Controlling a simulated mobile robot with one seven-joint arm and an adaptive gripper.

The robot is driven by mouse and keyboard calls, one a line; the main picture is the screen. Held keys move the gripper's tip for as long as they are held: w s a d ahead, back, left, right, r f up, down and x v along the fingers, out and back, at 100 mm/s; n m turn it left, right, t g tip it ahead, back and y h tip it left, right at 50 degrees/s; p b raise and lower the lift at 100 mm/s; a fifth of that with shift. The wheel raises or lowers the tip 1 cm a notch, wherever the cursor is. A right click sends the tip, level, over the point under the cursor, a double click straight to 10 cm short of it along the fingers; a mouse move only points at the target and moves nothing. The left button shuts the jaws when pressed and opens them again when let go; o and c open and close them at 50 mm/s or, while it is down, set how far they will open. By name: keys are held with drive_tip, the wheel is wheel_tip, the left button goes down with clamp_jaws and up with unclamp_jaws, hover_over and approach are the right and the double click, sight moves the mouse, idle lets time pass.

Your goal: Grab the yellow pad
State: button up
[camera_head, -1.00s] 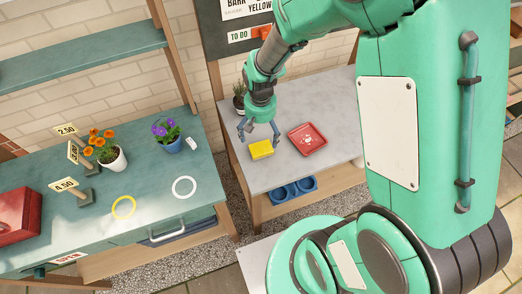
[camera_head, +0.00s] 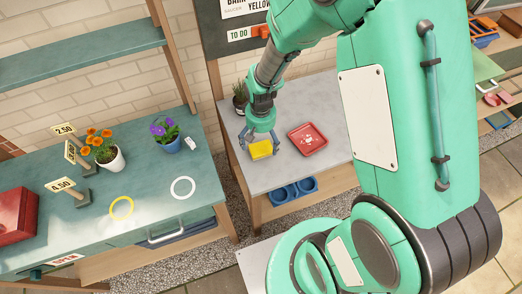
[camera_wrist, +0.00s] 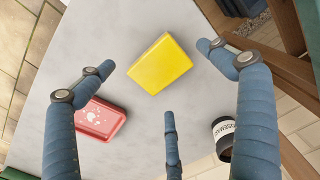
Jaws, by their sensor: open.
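The yellow pad (camera_head: 260,150) lies on the grey table (camera_head: 262,180), left of a red tray (camera_head: 307,139). In the wrist view the yellow pad (camera_wrist: 160,64) shows as a tilted yellow block near the upper middle, fully in sight. My gripper (camera_head: 260,139) is just above the pad in the head view, with fingers spread at its sides. In the wrist view my gripper (camera_wrist: 153,85) has its blue fingers wide apart, with the pad between and beyond their tips. Nothing is held. I cannot tell whether any finger touches the pad.
The red tray (camera_wrist: 98,118) is near the left finger. Blue bowls (camera_head: 292,190) sit on the shelf below. A green counter (camera_head: 90,215) stands left.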

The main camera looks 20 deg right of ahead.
sight(261, 148)
drive_tip(key=shift+f+b, duration=0.4)
drive_tip(key=shift+f, duration=1.35)
drive_tip(key=shift+c, duration=0.5)
drive_tip(key=c, duration=1.8)
drive_tip(key=shift+r, duration=0.15)
drive_tip(key=shift+r, duration=0.45)
drive_tip(key=r, duration=0.1)
drive_tip(key=r+p, duration=0.1)
drive_tip(key=shift+s+r+p, duration=0.3)
drive_tip(key=shift+r, duration=0.1)
drive_tip(key=s, duration=0.5)
drive_tip(key=s+p, duration=0.1)
drive_tip(key=s, duration=0.4)
drive_tip(key=s+r+p, duration=0.1)
drive_tip(key=s, duration=0.4)
drive_tip(key=shift+s, duration=0.2)
